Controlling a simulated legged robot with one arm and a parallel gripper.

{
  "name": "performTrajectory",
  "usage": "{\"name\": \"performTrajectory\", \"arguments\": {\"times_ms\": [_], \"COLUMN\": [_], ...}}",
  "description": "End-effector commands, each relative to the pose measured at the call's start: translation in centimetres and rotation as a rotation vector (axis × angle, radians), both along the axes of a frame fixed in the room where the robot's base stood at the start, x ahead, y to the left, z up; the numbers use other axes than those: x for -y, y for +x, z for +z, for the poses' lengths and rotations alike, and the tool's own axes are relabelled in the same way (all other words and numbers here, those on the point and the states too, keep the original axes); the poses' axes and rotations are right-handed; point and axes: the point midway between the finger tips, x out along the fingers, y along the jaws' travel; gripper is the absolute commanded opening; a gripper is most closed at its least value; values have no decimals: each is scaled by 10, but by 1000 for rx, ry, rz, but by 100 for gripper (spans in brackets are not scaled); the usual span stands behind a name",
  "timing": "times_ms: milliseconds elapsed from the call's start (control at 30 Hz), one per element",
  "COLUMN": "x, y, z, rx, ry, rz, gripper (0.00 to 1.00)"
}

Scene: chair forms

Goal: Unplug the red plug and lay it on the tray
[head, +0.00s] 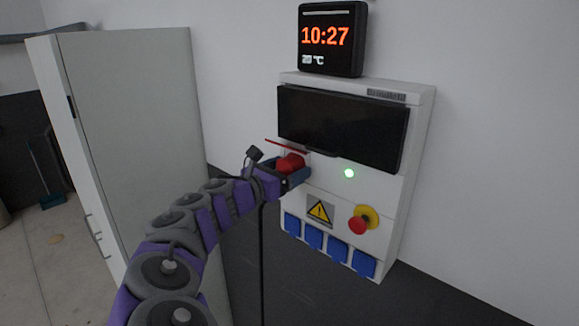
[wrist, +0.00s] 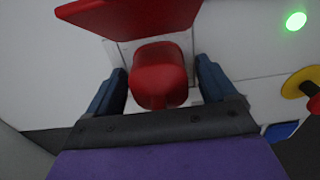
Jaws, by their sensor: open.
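The red plug (head: 290,163) sits at the left of the white wall panel, under a raised red flap (head: 286,145). In the wrist view the plug (wrist: 158,76) stands between the two fingers of my gripper (wrist: 160,88), with the red flap (wrist: 128,16) above it. My gripper (head: 294,175) is open around the plug, and a gap shows on each side of it. The plug's front end is hidden against the panel, so I cannot see the socket. No tray is in view.
The panel (head: 328,178) carries a dark screen (head: 342,128), a green light (head: 349,173), a red stop button (head: 358,224) on yellow, a warning sign (head: 320,211) and several blue covers (head: 313,237). A clock (head: 332,40) sits above. A pale cabinet (head: 135,120) stands left.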

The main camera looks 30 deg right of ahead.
Motion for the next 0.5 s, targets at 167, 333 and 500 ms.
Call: {"name": "performTrajectory", "arguments": {"times_ms": [167,333,500], "x": [0,0,0], "y": [0,0,0], "z": [0,0,0], "rx": [0,0,0], "ry": [0,0,0], "rz": [0,0,0], "gripper": [82,66,50]}}
